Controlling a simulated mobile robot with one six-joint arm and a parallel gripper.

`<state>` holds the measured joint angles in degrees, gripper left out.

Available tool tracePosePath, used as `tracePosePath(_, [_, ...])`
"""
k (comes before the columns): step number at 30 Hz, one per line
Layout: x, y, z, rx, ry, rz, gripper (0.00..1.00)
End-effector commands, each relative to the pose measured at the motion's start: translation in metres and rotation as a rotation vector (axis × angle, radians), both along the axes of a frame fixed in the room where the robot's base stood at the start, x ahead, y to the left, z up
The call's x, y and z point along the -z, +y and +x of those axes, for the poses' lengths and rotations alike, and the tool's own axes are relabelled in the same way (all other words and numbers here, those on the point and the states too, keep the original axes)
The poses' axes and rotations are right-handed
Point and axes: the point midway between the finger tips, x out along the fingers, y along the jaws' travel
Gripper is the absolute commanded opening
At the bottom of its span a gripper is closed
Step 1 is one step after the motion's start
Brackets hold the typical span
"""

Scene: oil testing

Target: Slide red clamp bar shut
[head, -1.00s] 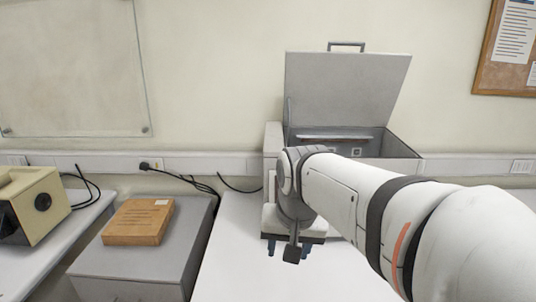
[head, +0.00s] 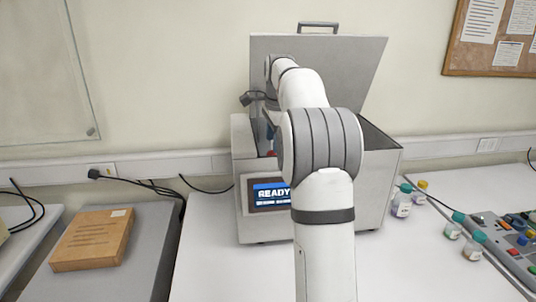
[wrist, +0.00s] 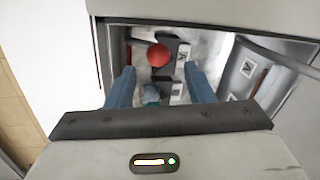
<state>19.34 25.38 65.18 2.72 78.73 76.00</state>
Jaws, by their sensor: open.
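The grey tester (head: 375,200) stands on the bench with its lid (head: 350,75) raised. In the wrist view, a round red knob (wrist: 157,54) sits inside the open chamber beside dark brackets with white labels. It appears to belong to the clamp bar; the rest of the bar is not clearly visible. My gripper (wrist: 160,72) is open over the chamber, its two blue fingers apart. The knob shows between and just beyond the fingertips, and I cannot tell the height gap. A teal-tipped item (wrist: 151,94) shows low between the fingers. In the head view my arm hides most of the chamber.
The tester's screen (head: 270,194) reads READY. The chamber's metal wall (wrist: 250,72) is close right of my fingers. Sample bottles (head: 402,202) and a control panel (head: 515,250) stand to the right. A wooden box (head: 92,240) lies at left. The front bench is clear.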

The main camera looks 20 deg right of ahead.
Motion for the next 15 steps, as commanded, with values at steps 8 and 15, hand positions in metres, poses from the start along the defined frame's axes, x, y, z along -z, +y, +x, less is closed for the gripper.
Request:
tracePosePath(8, [0.044,0.002,0.008,-0.006,0.003,0.0,0.48])
tracePosePath(15, [0.063,0.003,0.012,-0.009,0.001,-0.001,0.48])
